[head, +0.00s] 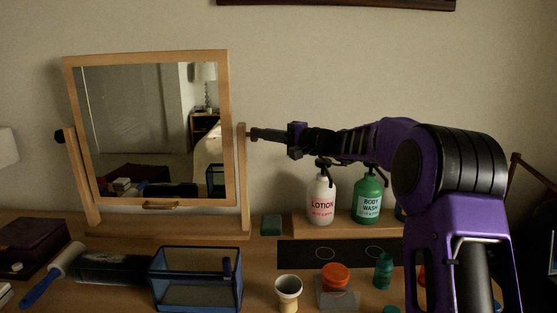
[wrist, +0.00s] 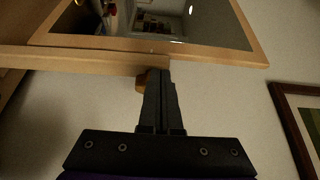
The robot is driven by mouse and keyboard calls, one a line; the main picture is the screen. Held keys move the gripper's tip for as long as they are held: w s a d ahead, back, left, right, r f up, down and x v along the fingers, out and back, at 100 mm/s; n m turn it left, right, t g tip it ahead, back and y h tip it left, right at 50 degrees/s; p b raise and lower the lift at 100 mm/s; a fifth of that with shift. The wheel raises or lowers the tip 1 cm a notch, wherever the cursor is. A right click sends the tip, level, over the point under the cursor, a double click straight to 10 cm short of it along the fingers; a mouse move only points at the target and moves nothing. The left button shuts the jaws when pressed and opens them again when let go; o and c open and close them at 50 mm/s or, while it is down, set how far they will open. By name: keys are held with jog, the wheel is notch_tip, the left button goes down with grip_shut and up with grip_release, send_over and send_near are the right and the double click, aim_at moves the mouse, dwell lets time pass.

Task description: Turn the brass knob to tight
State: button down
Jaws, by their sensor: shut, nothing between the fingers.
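A wooden-framed mirror (head: 147,55) hangs between two upright posts on a stand. My gripper (head: 256,134) is at the top of the right post (head: 244,190), its fingers pointing left at it. In the wrist view the fingers of my gripper (wrist: 161,74) are together, with no gap holding anything. A small brownish-brass knob (wrist: 140,86) shows just left of the fingers, against the post (wrist: 90,59). It is partly hidden by the fingers, and I cannot tell whether they touch it. A dark knob (head: 60,136) is on the left post.
A lotion bottle (head: 321,201) and a green body wash bottle (head: 367,200) stand below my arm. A blue-framed glass box (head: 196,283), a cup (head: 288,291) and an orange-lidded jar (head: 335,276) crowd the front. A picture frame (wrist: 293,120) hangs on the wall.

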jog(key=shift+d+b, duration=0.35)
jog(key=shift+d, duration=2.65)
